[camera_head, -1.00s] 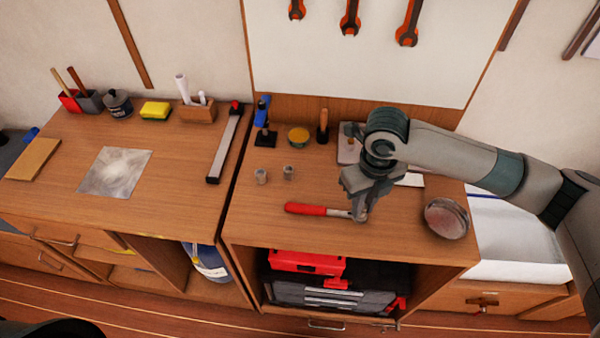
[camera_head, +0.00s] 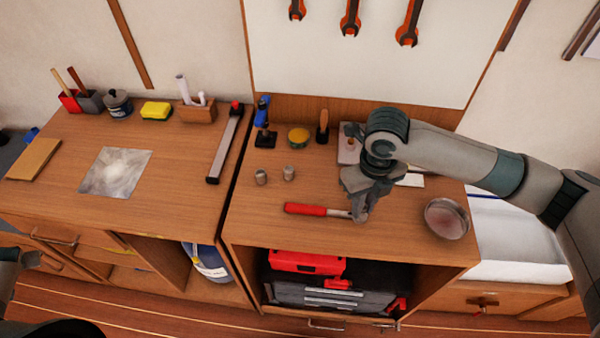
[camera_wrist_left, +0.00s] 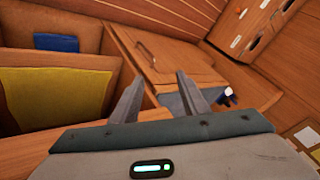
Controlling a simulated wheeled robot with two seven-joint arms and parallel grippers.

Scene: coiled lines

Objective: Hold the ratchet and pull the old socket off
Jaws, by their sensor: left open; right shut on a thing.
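The ratchet (camera_head: 306,209) lies on the right worktop with its red handle to the left and its metal shaft to the right. My right gripper (camera_head: 360,214) is shut on the ratchet at its head end, which the jaws mostly hide. I cannot see the old socket on the head. My left gripper shows only in part at the lower left edge of the head view. In the left wrist view its fingers (camera_wrist_left: 160,98) are apart and empty, in front of cabinet fronts.
A round metal dish (camera_head: 446,219) stands right of my right gripper. A blue and black stand (camera_head: 264,125), a yellow-topped tin (camera_head: 298,136) and a wooden-handled tool (camera_head: 323,128) are at the back.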

